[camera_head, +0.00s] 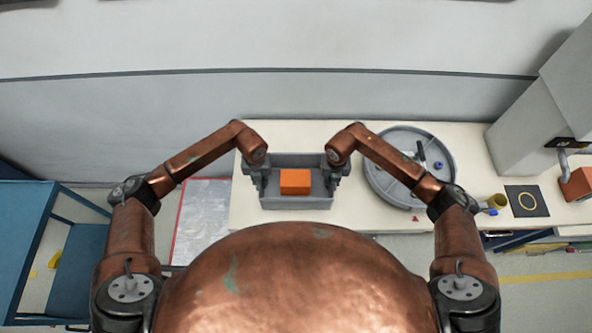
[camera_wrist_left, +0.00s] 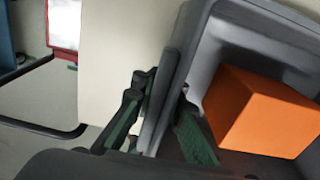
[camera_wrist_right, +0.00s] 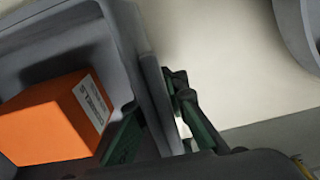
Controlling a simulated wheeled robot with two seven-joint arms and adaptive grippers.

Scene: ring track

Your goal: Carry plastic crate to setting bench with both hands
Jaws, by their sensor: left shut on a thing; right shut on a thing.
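The grey plastic crate (camera_head: 297,202) is at the left part of the cream bench (camera_head: 390,222), in the middle of the head view. An orange box (camera_head: 295,182) lies inside it; a white label shows on the box (camera_wrist_right: 62,120) in the right wrist view. My left gripper (camera_head: 259,180) is shut on the crate's left wall, with one finger inside and one outside (camera_wrist_left: 160,120). My right gripper (camera_head: 334,172) is shut on the crate's right wall in the same way (camera_wrist_right: 160,115). I cannot tell whether the crate touches the bench top.
A round grey tray (camera_head: 378,178) with small items stands right of the crate. Further right are a yellow cup (camera_head: 497,201), a dark mat with a yellow ring (camera_head: 540,204) and a grey machine (camera_head: 520,145). A blue cart (camera_head: 25,225) and a red-edged panel (camera_head: 203,215) are at left.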

